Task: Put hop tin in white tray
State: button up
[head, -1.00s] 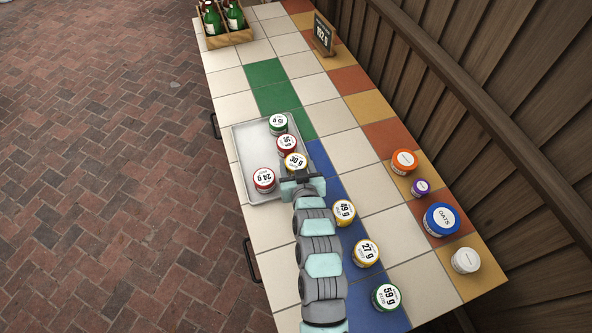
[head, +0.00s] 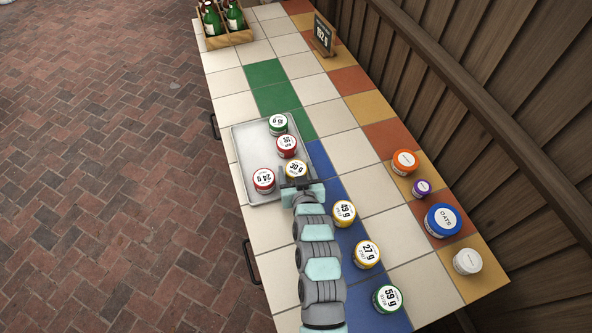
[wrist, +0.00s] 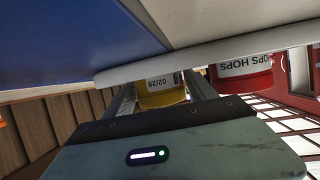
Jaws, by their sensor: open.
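The white tray (head: 243,147) lies on the tiled table. It holds a yellow tin (head: 296,169), a red tin (head: 287,145), another red tin (head: 263,180) and a green-lidded tin (head: 278,124). My gripper (head: 299,182) is open at the tray's lower right corner, just below the yellow tin. In the wrist view the yellow tin (wrist: 162,95) shows between the spread fingers of my gripper (wrist: 162,88); contact is unclear. A red tin (wrist: 241,76) beside it reads "HOPS". The yellow tin's contents are not readable.
Outside the tray, two yellow tins (head: 344,213) (head: 367,254) and a green tin (head: 387,298) stand on blue tiles. Orange, purple, blue OATS (head: 443,220) and white tubs line the right edge. A bottle crate (head: 226,31) and sign (head: 323,36) stand far back. Middle tiles are clear.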

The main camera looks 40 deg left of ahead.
jog(key=p+v, duration=0.2)
jog(key=v, duration=1)
jog(key=shift+r, duration=0.15)
